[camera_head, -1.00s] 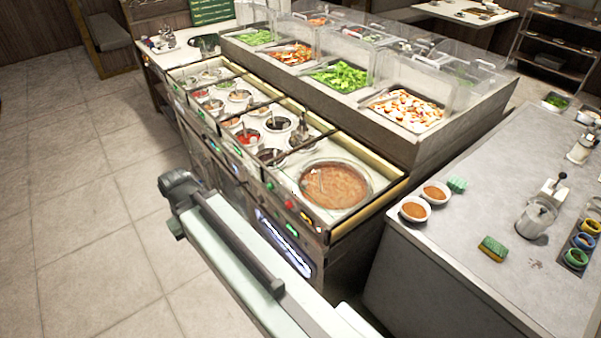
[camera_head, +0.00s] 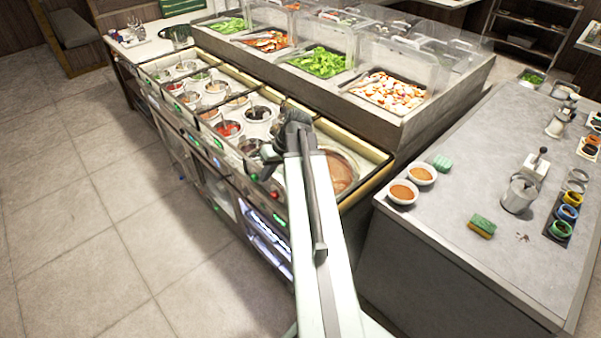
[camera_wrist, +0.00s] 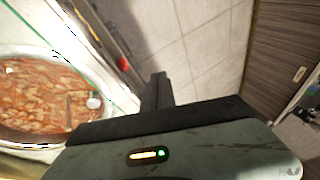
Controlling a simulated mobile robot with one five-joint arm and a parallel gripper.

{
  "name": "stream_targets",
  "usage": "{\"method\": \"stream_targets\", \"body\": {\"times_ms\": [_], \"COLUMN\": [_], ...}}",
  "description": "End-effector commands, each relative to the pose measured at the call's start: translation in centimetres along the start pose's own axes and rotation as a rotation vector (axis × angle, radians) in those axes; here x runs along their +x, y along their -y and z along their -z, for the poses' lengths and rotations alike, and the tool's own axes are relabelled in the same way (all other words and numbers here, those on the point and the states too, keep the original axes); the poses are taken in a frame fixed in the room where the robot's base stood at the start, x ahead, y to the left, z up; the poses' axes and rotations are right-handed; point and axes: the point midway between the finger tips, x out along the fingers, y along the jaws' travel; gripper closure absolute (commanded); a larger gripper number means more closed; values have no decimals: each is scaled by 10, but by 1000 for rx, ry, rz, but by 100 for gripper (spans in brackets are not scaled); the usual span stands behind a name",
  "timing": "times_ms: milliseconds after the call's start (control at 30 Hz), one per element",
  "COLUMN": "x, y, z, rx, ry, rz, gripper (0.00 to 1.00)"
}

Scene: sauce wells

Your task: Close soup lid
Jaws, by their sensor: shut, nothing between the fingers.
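The soup well (camera_head: 343,174) is a round well of orange-brown chunky soup at the near end of the sauce counter. My arm covers its left part in the head view. The soup also shows at the left of the wrist view (camera_wrist: 40,98), uncovered or under something clear; I cannot tell which. A small pale round piece (camera_wrist: 94,102) shows near its edge; I cannot tell whether it belongs to a lid. My gripper (camera_wrist: 158,90) is shut and empty, beside the well in the wrist view. In the head view, my gripper (camera_head: 292,118) appears over the counter near the well.
Several small sauce wells (camera_head: 228,128) run along the counter to the left. A raised salad bar with clear guards (camera_head: 400,55) stands behind. A grey worktop (camera_head: 450,190) at the right holds two soup bowls (camera_head: 402,192) and a sponge (camera_head: 482,226). Tiled floor (camera_head: 90,220) at left is clear.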

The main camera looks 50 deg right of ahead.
Motion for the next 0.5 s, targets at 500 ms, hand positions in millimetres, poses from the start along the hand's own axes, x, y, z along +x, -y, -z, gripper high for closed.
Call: {"method": "stream_targets", "body": {"times_ms": [500], "x": [-92], "y": [-159], "z": [-22], "rx": [91], "ry": [-281], "rz": [43], "gripper": [100]}}
